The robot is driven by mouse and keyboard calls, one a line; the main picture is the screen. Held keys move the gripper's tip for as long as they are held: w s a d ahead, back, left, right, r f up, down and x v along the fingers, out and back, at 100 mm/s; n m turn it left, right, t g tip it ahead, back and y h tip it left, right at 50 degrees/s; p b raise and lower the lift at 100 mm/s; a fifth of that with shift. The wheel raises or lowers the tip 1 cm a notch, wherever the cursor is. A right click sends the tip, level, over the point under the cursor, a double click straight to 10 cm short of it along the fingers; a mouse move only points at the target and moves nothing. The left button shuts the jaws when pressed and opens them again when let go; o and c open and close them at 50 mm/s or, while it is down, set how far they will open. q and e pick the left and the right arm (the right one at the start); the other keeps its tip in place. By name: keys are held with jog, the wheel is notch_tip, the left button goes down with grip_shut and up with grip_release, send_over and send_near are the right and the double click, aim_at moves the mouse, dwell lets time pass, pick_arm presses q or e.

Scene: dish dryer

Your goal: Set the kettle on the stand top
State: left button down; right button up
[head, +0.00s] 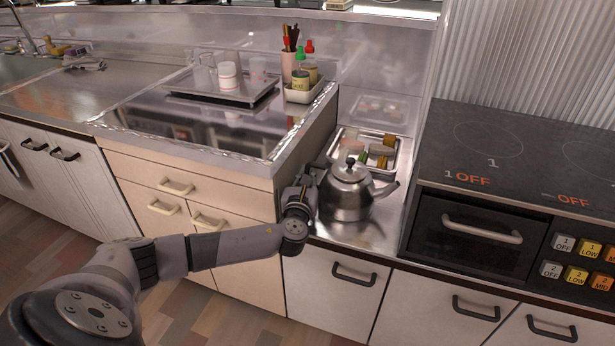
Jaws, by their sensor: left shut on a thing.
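The steel kettle (346,193) is upright at the lower metal counter, between the raised cabinet and the stove. Its spout points right and its lid knob faces up. My left gripper (312,190) is at the kettle's left side, shut on its handle; the fingertips are partly hidden. I cannot tell whether the kettle's base touches the counter. The stand top (215,128) is the glossy dark surface with a metal rim on the raised cabinet, left of the kettle. My right gripper is not in view.
A tray (218,93) with cups and a caddy (303,93) with bottles stand at the stand's back. A metal tray (403,158) of food lies behind the kettle. The stove (500,160) is at right. The stand's front is clear.

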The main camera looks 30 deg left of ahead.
pick_arm(q)
jog(key=shift+r, duration=0.15)
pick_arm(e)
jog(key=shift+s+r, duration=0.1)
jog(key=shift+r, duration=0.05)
pick_arm(q)
jog(key=c, duration=1.9)
grip_release()
jog(key=shift+c, duration=0.2)
jog(key=shift+s+d, duration=0.1)
jog(key=shift+s, duration=0.15)
jog(key=p+v, duration=0.2)
jog(key=v, duration=0.9)
jog(key=shift+s+d, duration=0.15)
jog(key=shift+s, duration=0.1)
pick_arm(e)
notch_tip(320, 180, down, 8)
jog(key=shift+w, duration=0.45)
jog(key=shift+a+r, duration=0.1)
